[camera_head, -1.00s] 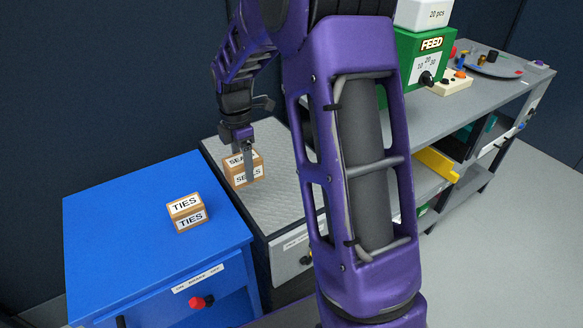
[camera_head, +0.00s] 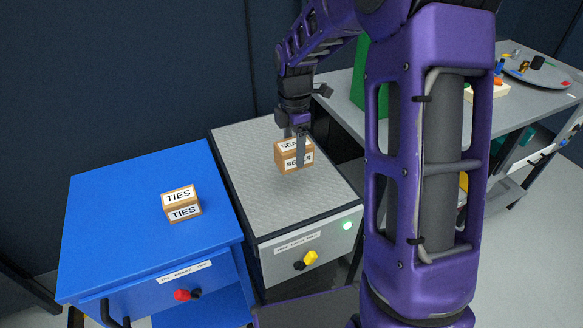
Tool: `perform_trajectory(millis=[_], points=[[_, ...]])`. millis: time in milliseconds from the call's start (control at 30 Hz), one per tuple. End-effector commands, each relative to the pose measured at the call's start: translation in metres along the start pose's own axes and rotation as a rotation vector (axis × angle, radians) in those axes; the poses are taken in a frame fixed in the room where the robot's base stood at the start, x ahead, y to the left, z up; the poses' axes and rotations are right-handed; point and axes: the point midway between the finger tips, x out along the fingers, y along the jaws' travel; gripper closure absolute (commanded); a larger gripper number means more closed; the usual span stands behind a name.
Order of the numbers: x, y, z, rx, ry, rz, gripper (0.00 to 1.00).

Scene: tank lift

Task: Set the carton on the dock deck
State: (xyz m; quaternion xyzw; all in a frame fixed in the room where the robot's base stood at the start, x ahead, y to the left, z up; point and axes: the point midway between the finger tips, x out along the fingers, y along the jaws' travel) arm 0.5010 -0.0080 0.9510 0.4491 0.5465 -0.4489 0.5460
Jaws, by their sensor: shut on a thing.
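The carton is upright over the right back part of the grey textured deck (camera_head: 245,175). I cannot tell if its underside touches the deck. A second brown carton with TIES labels (camera_head: 181,203) stands on the blue cabinet top (camera_head: 120,225) to the left, apart from my gripper.
The grey unit's front has a yellow and black knob (camera_head: 306,261) and a lit green lamp (camera_head: 347,225). A red knob (camera_head: 182,295) is on the blue cabinet. A grey workbench (camera_head: 345,90) with a green box (camera_head: 371,90) stands right. The deck's left and front are clear.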

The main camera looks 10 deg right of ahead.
Motion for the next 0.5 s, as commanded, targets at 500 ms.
perform_trajectory(millis=[500], points=[[0.064, 0.000, 0.000, -0.002, 0.000, -0.001, 0.96]])
